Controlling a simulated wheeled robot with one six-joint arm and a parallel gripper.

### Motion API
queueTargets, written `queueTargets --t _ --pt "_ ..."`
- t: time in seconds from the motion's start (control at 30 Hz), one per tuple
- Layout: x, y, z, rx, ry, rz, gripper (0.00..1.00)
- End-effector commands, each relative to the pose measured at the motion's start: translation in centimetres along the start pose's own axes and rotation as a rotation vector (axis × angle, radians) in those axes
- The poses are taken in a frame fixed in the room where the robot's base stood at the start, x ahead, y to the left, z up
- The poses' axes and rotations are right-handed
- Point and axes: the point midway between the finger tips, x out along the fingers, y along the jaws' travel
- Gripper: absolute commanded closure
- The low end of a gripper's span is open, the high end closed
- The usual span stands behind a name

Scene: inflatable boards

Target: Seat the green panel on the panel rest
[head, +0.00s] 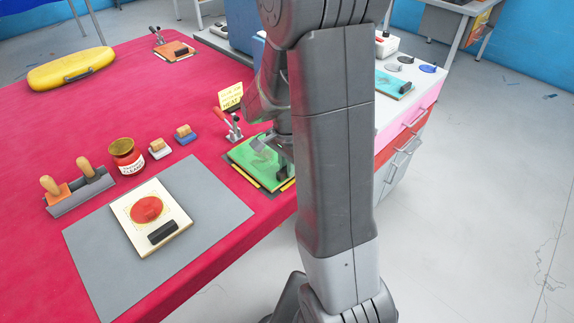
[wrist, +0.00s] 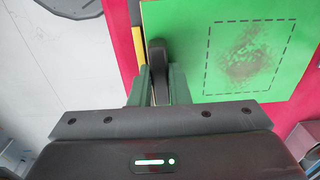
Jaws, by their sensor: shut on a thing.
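The green panel (head: 252,160) lies flat over the panel rest (head: 243,178) at the right edge of the red table, in the head view. The rest shows as a dark base with yellow strips along its near edge. In the wrist view the panel (wrist: 205,30) has a dashed square around a brown scuffed patch, and a yellow strip (wrist: 138,45) shows beside its left edge. My gripper (wrist: 160,85) is shut on the panel's black handle (wrist: 158,58). My arm hides the panel's right part in the head view. I cannot tell whether the panel touches the rest.
A red-handled clamp (head: 232,126) and yellow sign (head: 230,96) stand just behind the rest. A cream panel (head: 150,217) lies on a grey mat (head: 95,250). A jar (head: 126,156) and brushes stand left.

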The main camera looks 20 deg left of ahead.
Motion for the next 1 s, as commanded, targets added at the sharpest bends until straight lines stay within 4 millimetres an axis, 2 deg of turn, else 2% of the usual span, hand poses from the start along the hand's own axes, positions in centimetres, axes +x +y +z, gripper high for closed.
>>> queueTargets --t 1.0 --pt "0.42 -0.02 -0.01 0.0 0.0 -0.001 1.0"
